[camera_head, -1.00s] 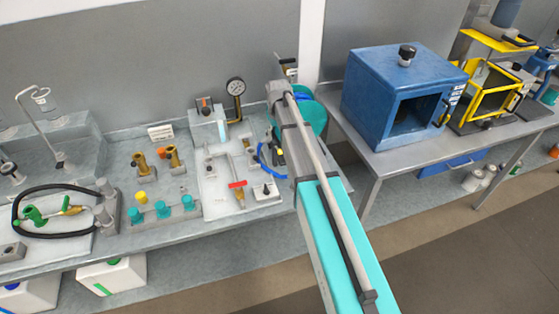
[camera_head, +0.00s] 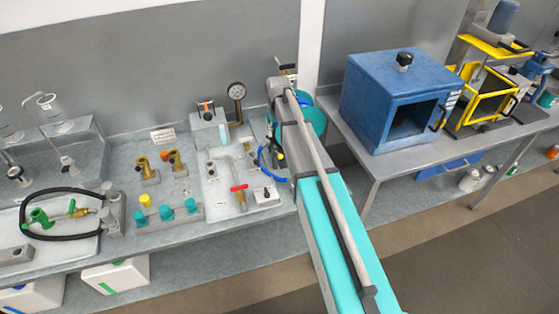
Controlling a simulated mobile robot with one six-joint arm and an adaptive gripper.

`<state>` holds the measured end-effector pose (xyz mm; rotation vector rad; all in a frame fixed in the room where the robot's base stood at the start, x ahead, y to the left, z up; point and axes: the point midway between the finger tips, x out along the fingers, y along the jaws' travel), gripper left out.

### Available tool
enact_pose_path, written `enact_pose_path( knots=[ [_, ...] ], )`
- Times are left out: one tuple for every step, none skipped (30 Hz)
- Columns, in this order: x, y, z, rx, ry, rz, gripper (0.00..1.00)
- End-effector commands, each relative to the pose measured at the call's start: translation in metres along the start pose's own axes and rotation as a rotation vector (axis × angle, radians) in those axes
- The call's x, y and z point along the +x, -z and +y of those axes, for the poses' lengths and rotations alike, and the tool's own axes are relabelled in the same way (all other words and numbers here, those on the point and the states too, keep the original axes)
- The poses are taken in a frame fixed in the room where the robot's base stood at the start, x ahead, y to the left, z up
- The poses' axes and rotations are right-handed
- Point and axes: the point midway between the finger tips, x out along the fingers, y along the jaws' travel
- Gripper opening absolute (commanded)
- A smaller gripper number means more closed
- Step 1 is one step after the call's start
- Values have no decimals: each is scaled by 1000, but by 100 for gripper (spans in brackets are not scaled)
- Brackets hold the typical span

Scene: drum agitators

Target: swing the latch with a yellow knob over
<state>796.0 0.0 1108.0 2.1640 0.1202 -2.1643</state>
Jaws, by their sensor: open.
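A small yellow knob-like piece (camera_head: 279,156) shows at the left edge of my arm, beside a blue hose loop. My arm hides what it is attached to, so I cannot tell whether it is the latch's knob. My arm reaches from the lower right up to the back of the bench. My gripper is hidden behind the arm's far end.
The grey bench (camera_head: 215,232) holds brass fittings (camera_head: 175,159), a red-handled valve (camera_head: 239,188), a pressure gauge (camera_head: 237,91) and a black hose loop (camera_head: 62,236). A blue box (camera_head: 370,104) stands on the right table. The floor at lower right is clear.

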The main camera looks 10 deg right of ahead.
Motion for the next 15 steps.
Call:
enact_pose_path(
  knots=[
    [-9, 0, 0, 0, 0, 0, 69],
    [-12, 0, 0, 0, 0, 0, 69],
    [-15, 0, 0, 0, 0, 0, 69],
    [-17, 0, 0, 0, 0, 0, 69],
    [-20, 0, 0, 0, 0, 0, 69],
    [-23, 0, 0, 0, 0, 0, 69],
    [-26, 0, 0, 0, 0, 0, 69],
    [-28, 0, 0, 0, 0, 0, 69],
    [-32, 0, 0, 0, 0, 0, 69],
    [-34, 0, 0, 0, 0, 0, 69],
    [-37, 0, 0, 0, 0, 0, 69],
    [-40, 0, 0, 0, 0, 0, 69],
    [-42, 0, 0, 0, 0, 0, 69],
    [-44, 0, 0, 0, 0, 0, 69],
    [-45, 0, 0, 0, 0, 0, 69]
  ],
)
